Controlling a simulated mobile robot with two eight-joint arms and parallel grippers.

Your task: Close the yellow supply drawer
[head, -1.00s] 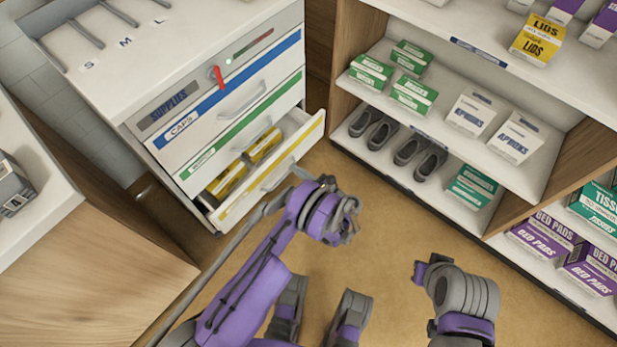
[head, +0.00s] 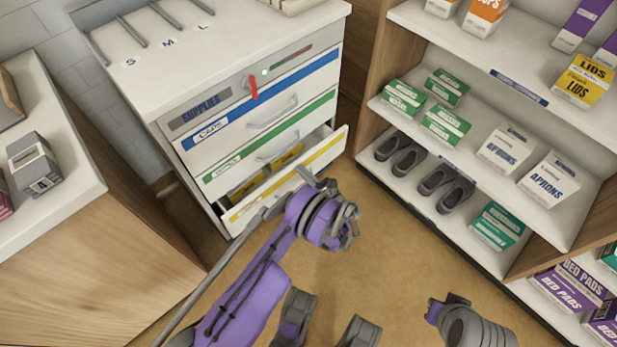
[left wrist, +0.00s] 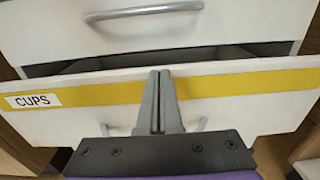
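The yellow supply drawer (head: 326,155) is the lowest drawer of the white supply cabinet (head: 185,75) and stands partly open. Yellow boxes (head: 288,157) show inside it in the head view. In the left wrist view its front (left wrist: 240,85) has a yellow stripe and a CUPS label; a dark gap shows above its top edge. My left gripper (head: 312,181) is at the drawer front; in the left wrist view its fingers (left wrist: 160,75) are together, empty, in front of the stripe's middle. The drawer handle is mostly hidden behind the gripper.
Above are the green-striped drawer (head: 225,168) and blue-striped drawer (head: 225,125), both shut. A shelf unit (head: 400,115) with boxes and grey shoes stands right. A wooden counter (head: 100,245) stands left. Bare floor (head: 400,260) lies between.

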